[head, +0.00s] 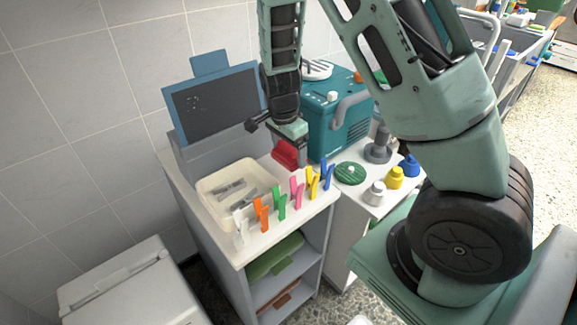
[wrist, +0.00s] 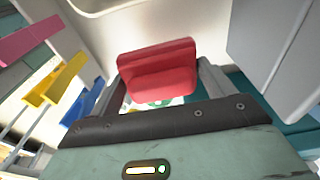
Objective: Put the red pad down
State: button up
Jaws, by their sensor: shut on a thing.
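The red pad (head: 286,154) is a small red block in the head view, just under my gripper (head: 288,140) and above the white top of the shelf cart. In the wrist view the red pad (wrist: 158,68) sits between the two grey fingers of my gripper (wrist: 160,90), which is shut on it. The head view does not show clearly whether the pad touches the surface below.
A cream tray (head: 207,190) with grey tools lies left of the pad. Several coloured clips, including an orange one (head: 262,214), line the cart's front edge. A teal machine (head: 335,125) stands close on the right. A dark panel (head: 215,102) stands behind.

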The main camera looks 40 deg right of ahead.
aim_at(289, 174)
jog(key=shift+f, duration=2.35)
jog(key=o, duration=0.8)
jog(key=shift+f, duration=0.15)
